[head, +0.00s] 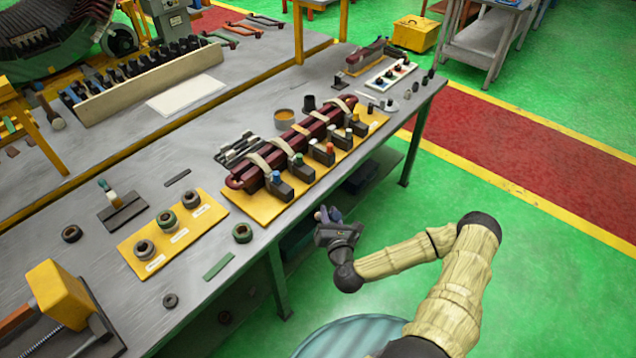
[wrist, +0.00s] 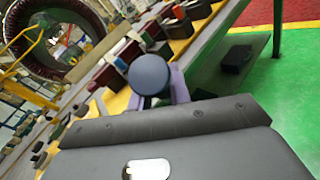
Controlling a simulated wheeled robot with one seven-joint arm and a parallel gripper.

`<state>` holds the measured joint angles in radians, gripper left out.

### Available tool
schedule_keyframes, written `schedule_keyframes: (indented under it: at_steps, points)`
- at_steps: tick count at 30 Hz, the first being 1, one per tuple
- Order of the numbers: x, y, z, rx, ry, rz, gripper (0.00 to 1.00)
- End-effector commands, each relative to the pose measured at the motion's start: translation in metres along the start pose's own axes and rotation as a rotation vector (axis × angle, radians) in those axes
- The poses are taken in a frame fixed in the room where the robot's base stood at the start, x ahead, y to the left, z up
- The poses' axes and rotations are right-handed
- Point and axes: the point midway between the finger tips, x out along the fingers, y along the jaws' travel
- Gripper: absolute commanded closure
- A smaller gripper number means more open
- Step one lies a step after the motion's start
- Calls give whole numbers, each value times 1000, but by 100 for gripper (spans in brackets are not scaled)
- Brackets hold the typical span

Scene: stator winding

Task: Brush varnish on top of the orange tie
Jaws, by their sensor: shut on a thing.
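A long dark red coil bar (head: 290,142) lies on a yellow board (head: 316,178) on the bench, wrapped by several pale ties. One tie near its middle (head: 302,131) looks more orange than the others, though it is small here. A round can (head: 284,119) with orange-brown contents, which looks like varnish, stands behind the bar. My gripper (head: 326,213) is in front of the bench edge, apart from the bar. It is shut on a dark blue round-ended thing (wrist: 150,74), seen end-on between the fingers in the wrist view. Any bristles are hidden.
Several dark blocks with coloured caps (head: 323,154) line the near side of the bar. A second yellow board (head: 173,232) with dark rings lies to the left. A white tray (head: 391,73) is at the far end.

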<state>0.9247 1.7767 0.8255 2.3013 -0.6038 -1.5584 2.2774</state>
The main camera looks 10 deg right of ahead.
Motion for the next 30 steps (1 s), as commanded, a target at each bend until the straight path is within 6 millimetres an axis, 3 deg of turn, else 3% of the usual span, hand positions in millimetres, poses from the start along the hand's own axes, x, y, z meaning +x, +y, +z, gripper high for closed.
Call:
schedule_keyframes:
  at_steps: [11,21,30]
  points:
    - [-1,0,-1,0,0,-1,100]
    - [-37,-19,-53,-1,0,-1,100]
    - [-39,-20,-55,0,-2,0,100]
